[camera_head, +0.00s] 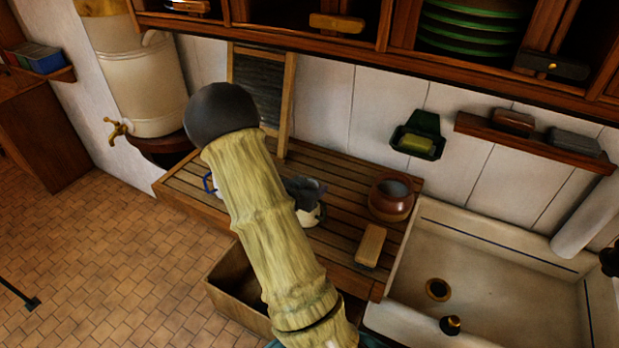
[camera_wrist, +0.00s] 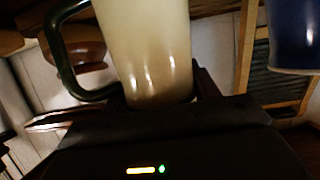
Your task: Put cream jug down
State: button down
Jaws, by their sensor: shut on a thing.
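The cream jug (camera_wrist: 147,45) fills the upper middle of the wrist view, with a dark green handle (camera_wrist: 62,60) on its left side. My gripper (camera_wrist: 160,100) is shut on it, one dark finger on each side. In the head view my arm covers much of the slatted wooden board, and only a small pale part of the jug (camera_head: 311,217) shows beside the dark gripper (camera_head: 304,190). The jug is over the board (camera_head: 345,235); I cannot tell whether its base touches the slats.
A brown pot (camera_head: 391,198) and a wooden brush (camera_head: 370,246) are on the board's right part. A washboard (camera_head: 262,90) leans behind. The sink (camera_head: 490,270) is right.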

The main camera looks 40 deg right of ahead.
jog(key=shift+f, duration=0.2)
jog(key=shift+c, duration=2)
grip_release()
jog(key=shift+f, duration=0.1)
jog(key=b+v, duration=0.2)
jog(key=v, duration=1)
jog(key=shift+a, duration=0.1)
